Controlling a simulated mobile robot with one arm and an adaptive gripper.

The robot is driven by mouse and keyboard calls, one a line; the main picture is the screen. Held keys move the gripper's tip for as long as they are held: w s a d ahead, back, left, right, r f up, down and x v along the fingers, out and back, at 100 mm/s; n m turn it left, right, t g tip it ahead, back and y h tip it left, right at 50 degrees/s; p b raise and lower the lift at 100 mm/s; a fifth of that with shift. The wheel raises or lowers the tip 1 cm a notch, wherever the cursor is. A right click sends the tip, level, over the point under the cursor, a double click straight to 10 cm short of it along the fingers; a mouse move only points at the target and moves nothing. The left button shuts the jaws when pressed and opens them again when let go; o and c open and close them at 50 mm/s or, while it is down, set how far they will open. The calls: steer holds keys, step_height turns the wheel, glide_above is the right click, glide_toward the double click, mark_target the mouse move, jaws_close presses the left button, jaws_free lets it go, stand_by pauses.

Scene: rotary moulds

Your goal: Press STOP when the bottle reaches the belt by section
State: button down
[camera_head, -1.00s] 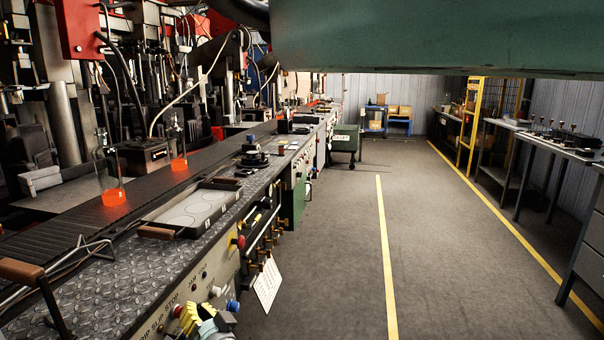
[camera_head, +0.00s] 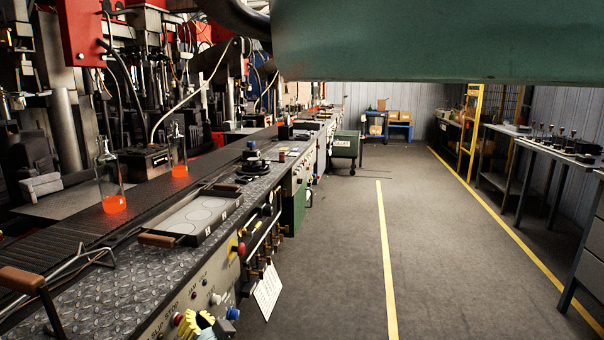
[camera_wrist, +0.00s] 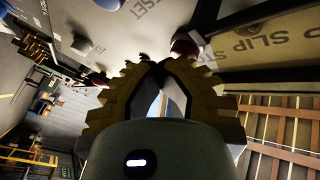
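Two clear bottles with glowing orange bases stand upright along the dark belt (camera_head: 45,238) in the head view. The nearer bottle (camera_head: 110,182) is at the left and the other bottle (camera_head: 178,152) is farther back. My yellow-fingered gripper (camera_head: 198,322) shows low in the head view, in front of the control panel (camera_head: 200,285). In the wrist view its fingertips (camera_wrist: 158,66) meet, with nothing seen between them. A red button (camera_wrist: 187,48) lies just beyond and right of the tips, near a "SLIP STOP" label (camera_wrist: 248,38). Contact cannot be told.
A tray (camera_head: 190,218) lies on the ledge. The floor aisle (camera_head: 335,230) is clear; a green cart (camera_head: 345,145) stands farther back.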

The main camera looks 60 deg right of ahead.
steer(key=s, duration=0.1)
steer(key=s+d, duration=0.1)
steer(key=s, duration=0.1)
steer(key=s+d, duration=0.1)
steer(key=s, duration=0.1)
steer(key=shift+r+b, duration=0.1)
steer(key=shift+b, duration=0.2)
